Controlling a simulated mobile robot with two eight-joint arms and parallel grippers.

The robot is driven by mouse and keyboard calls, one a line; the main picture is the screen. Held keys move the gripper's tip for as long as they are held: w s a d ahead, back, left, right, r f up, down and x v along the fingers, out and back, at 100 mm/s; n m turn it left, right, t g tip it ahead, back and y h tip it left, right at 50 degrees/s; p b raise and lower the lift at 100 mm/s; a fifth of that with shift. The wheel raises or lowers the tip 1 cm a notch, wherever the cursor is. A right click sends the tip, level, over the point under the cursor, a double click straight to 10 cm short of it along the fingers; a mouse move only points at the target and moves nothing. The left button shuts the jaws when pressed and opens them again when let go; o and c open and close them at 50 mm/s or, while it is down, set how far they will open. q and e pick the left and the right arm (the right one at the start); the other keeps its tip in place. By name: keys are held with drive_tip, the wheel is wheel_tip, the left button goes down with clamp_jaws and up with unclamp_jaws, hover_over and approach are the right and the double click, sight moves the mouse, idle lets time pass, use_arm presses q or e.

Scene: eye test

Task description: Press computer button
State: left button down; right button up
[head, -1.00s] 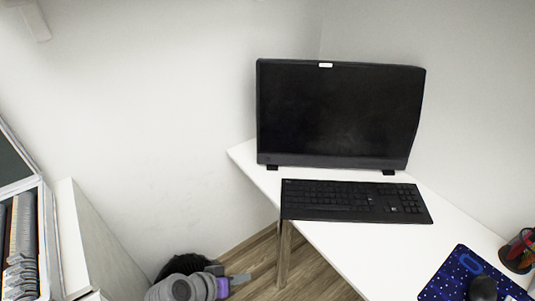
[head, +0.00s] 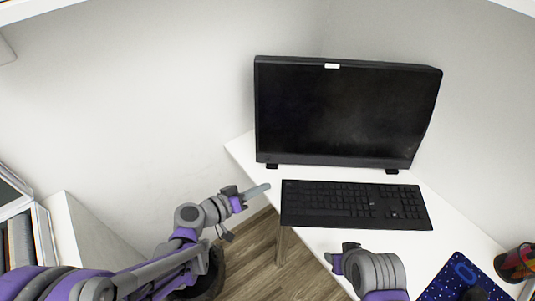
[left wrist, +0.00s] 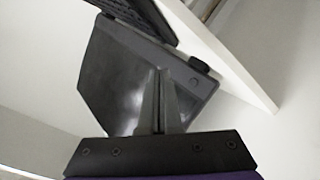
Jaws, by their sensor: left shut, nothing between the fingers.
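The computer (head: 345,112) is a black all-in-one screen standing on the white desk; its screen is dark. The left wrist view shows the computer (left wrist: 112,80) tilted, with a small round mark that looks like the button (left wrist: 194,82) on its bezel near a foot. My left gripper (head: 266,187) is shut and empty, left of the keyboard and below the computer's lower left corner. In the left wrist view the closed fingers (left wrist: 160,72) overlap the screen, left of the button; contact cannot be told. My right gripper (head: 335,260) is at the bottom centre; its fingers are unclear.
A black keyboard (head: 355,205) lies in front of the computer on the desk (head: 455,225). A blue patterned mouse pad (head: 455,278) with a dark mouse (head: 476,293) and a pen holder (head: 517,262) are at the lower right. A white shelf (head: 75,235) stands at the left.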

drive_tip(key=shift+s, duration=0.2)
use_arm(q)
drive_tip(key=shift+w+d+f+b, duration=0.15)
drive_tip(key=shift+w+f, duration=0.15)
drive_tip(key=shift+w, duration=1.1)
drive_tip(key=shift+w+d+f+b, duration=0.1)
drive_tip(key=shift+w+f+b, duration=0.15)
drive_tip(key=shift+w, duration=1.15)
drive_tip(key=shift+w+d+f+b, duration=0.1)
drive_tip(key=shift+w+f, duration=0.2)
drive_tip(key=shift+w, duration=1.1)
use_arm(e)
drive_tip(key=shift+w+f, duration=0.1)
drive_tip(key=shift+f, duration=0.45)
use_arm(q)
drive_tip(key=shift+w, duration=0.4)
use_arm(e)
drive_tip(key=shift+f, duration=0.1)
use_arm(q)
drive_tip(key=shift+w+f, duration=0.15)
drive_tip(key=shift+w, duration=0.25)
drive_tip(key=shift+s+r, duration=0.2)
drive_tip(key=shift+s, duration=0.65)
